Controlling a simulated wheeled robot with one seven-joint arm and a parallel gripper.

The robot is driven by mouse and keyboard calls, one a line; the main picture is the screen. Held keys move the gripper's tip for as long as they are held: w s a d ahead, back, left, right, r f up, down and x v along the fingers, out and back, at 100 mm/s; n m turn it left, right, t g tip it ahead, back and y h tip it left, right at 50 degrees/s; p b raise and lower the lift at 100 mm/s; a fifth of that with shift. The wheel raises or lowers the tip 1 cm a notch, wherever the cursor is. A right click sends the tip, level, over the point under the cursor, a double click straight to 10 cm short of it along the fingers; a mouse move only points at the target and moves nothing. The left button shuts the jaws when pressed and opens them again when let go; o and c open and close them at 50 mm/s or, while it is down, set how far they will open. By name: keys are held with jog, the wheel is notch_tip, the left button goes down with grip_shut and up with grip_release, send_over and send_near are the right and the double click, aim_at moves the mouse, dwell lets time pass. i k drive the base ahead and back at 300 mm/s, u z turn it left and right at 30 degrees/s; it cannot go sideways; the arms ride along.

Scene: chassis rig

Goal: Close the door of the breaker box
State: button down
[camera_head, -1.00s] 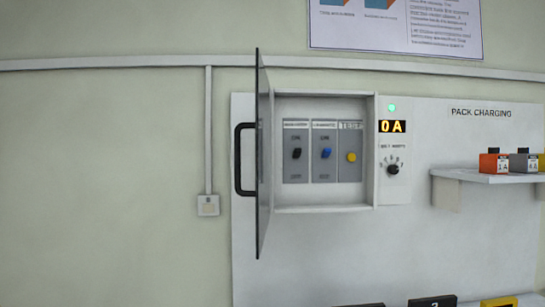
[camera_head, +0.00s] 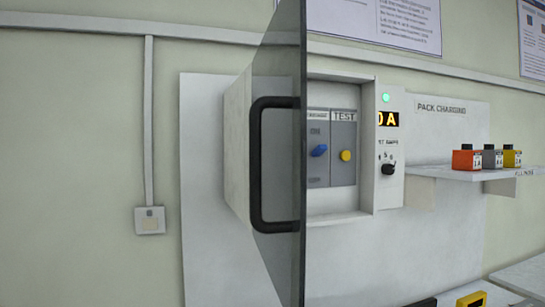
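The breaker box (camera_head: 237,150) is fixed to a white panel on the wall. Its door (camera_head: 290,65) is a tinted see-through panel, hinged on the box's left side. The door stands wide open, pointing out toward me, and I see it at a steep angle. A black D-shaped handle (camera_head: 256,165) is on the door's left face. Inside the box, a blue switch (camera_head: 319,150) and a yellow TEST button (camera_head: 346,155) show. The door hides the left part of the interior. My gripper is not in view.
A shelf (camera_head: 450,174) with orange, grey and yellow packs juts out further right. A wall socket (camera_head: 150,221) is at left.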

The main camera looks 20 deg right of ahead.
aim_at(278, 137)
jog(key=k, duration=1)
jog(key=u, duration=2)
jog(key=i, duration=1.15)
jog(key=z, duration=2.15)
